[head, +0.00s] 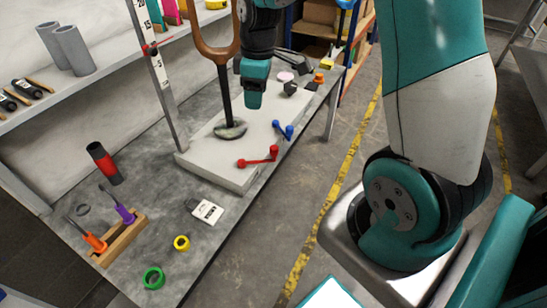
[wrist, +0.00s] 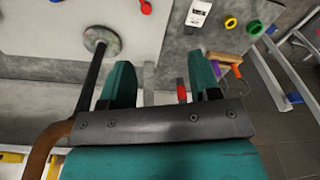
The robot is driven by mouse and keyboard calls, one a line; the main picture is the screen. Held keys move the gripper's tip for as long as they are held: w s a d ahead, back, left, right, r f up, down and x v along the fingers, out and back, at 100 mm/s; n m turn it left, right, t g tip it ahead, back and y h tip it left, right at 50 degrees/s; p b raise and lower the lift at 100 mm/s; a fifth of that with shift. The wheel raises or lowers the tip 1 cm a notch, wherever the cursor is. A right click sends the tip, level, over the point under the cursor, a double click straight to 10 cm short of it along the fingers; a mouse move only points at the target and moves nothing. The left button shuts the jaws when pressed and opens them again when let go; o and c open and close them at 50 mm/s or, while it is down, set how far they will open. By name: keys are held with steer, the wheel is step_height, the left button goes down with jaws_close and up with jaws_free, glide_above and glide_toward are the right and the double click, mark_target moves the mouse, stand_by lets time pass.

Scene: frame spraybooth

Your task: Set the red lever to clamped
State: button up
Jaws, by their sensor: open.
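The red lever (head: 258,160) lies along the front edge of a pale base plate (head: 215,162), its arm pointing left from a raised knob at its right end. A part of the red lever (wrist: 146,7) shows at the top edge of the wrist view. A blue lever (head: 283,130) sits farther back on the same plate's right edge. My gripper (head: 252,100) is above the plate, behind and apart from the red lever. In the wrist view my gripper (wrist: 160,82) shows its two teal fingers apart with nothing between them. No clamp markings are readable.
A black post with a brown fork (head: 224,90) rises from the plate left of my gripper. A ruled upright (head: 157,75) stands at the plate's left. A white tag (head: 207,211), yellow ring (head: 181,243), green ring (head: 153,278) and wooden tool holder (head: 120,240) are nearer on the bench.

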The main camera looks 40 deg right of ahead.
glide_above(274, 147)
step_height(274, 147, down, 6)
steer(key=shift+n+g+h, duration=0.3)
steer(key=shift+h, duration=0.1)
step_height(274, 147, down, 18)
steer(key=shift+r+b, duration=0.2)
steer(key=shift+b, duration=0.75)
jaws_close()
